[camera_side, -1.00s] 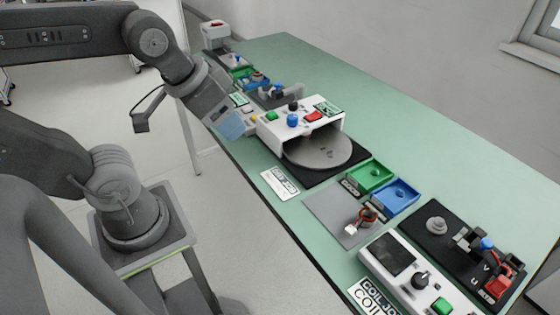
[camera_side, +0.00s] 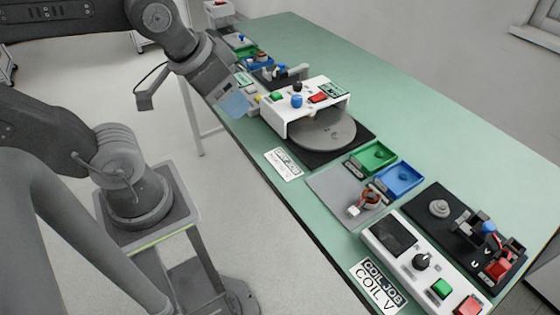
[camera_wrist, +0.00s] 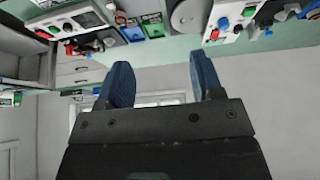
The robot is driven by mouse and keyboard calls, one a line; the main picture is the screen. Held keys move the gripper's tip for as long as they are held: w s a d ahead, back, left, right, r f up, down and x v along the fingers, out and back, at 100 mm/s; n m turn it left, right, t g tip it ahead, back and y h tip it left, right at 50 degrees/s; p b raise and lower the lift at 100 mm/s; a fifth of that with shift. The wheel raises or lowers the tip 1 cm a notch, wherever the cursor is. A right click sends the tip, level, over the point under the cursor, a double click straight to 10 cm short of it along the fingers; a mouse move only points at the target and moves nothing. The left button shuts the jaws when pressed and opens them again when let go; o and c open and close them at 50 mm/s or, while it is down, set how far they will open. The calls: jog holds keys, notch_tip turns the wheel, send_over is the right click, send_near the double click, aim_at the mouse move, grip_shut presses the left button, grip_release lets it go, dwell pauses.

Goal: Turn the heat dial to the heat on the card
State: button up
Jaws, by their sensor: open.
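A white oven-like box (camera_side: 278,121) with a round grey turntable (camera_side: 325,131) stands mid-bench in the side view. On its top are a blue knob (camera_side: 296,101), a black knob (camera_side: 297,87), a green button (camera_side: 277,96) and a red button (camera_side: 318,98). I cannot tell which knob is the heat dial or read its setting. A white job card (camera_side: 284,164) lies in front; its lower line is too small to read. My gripper (camera_side: 236,105) is left of the box, apart from the knobs. In the wrist view my gripper (camera_wrist: 160,78) is open and empty.
More stations stand farther along. The bench's far side is clear.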

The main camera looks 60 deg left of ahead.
jog(key=w+a+r+n+g, duration=0.1)
jog(key=w+a+r+n, duration=0.3)
jog(key=w, duration=0.6)
jog(key=n+g, duration=0.4)
jog(key=n, duration=0.8)
send_over(298, 84)
notch_tip(298, 84, down, 11)
notch_tip(298, 84, down, 14)
jog(key=shift+r, duration=0.25)
jog(key=c, duration=0.9)
